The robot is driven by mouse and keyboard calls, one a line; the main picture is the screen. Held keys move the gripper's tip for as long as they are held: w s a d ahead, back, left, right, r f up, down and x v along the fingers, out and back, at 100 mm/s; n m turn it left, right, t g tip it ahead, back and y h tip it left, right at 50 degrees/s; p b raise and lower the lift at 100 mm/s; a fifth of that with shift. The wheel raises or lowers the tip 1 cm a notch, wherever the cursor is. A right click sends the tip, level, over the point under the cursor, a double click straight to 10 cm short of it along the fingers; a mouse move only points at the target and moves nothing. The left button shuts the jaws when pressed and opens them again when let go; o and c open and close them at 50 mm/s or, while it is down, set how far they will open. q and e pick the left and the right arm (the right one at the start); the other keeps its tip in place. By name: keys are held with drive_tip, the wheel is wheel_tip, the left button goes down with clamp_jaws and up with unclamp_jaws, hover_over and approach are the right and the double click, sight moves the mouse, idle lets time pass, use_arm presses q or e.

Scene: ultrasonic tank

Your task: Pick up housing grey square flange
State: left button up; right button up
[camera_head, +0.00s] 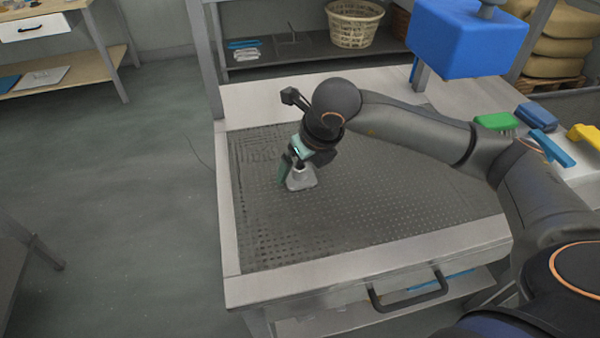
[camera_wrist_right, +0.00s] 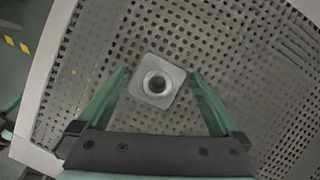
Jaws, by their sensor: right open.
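The grey housing with the square flange (camera_head: 302,180) stands on the dark perforated mat of the bench (camera_head: 400,217). In the right wrist view the housing (camera_wrist_right: 157,81) shows its square flange and round central bore. My right gripper (camera_head: 290,176) reaches down over it from the right. Its two green fingers (camera_wrist_right: 159,75) are open, one on each side of the housing, with visible gaps. The fingers partly hide the housing in the head view. My left gripper does not show.
A blue box-like object (camera_head: 467,38) hangs at the upper right. Green (camera_head: 495,121) and yellow (camera_head: 586,136) brushes lie at the bench's right. A wicker basket (camera_head: 354,24) stands on a shelf behind. The mat around the housing is clear.

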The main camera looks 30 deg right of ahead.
drive_tip(key=shift+c, duration=0.2)
drive_tip(key=shift+r, duration=0.1)
drive_tip(key=c, duration=1.4)
